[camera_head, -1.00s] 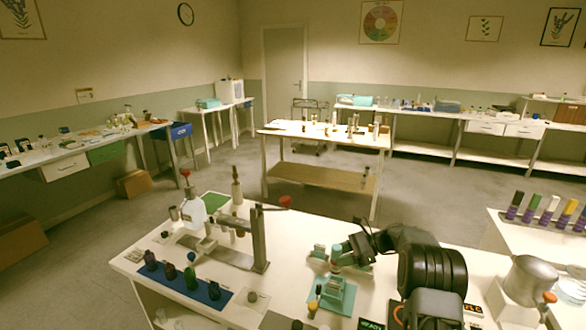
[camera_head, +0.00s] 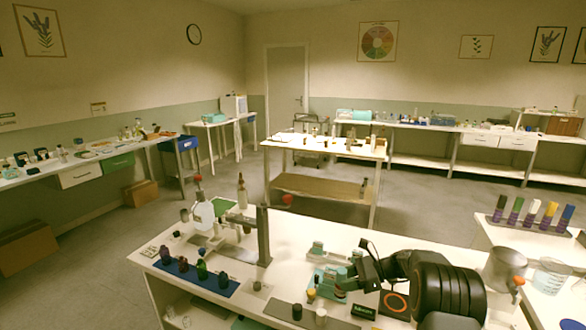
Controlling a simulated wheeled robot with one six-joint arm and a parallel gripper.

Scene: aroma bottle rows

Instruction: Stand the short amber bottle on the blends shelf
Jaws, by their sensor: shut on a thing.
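My gripper (camera_head: 352,279) is at the front right of the near white bench, beside a teal tray (camera_head: 318,284). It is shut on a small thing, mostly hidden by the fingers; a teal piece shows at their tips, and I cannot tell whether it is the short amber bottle. A small bottle with an orange-brown top (camera_head: 311,294) stands left of the gripper, apart from it. I cannot pick out the blends shelf for sure; a small green sign (camera_head: 363,312) on the near bench is too blurred to read surely.
A blue mat (camera_head: 193,277) with several dark bottles lies on the bench's left. A metal stand (camera_head: 263,236) rises behind it. A pale jug (camera_head: 502,268) and beaker (camera_head: 550,276) stand right of my arm. A rack of coloured tubes (camera_head: 530,222) is behind them.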

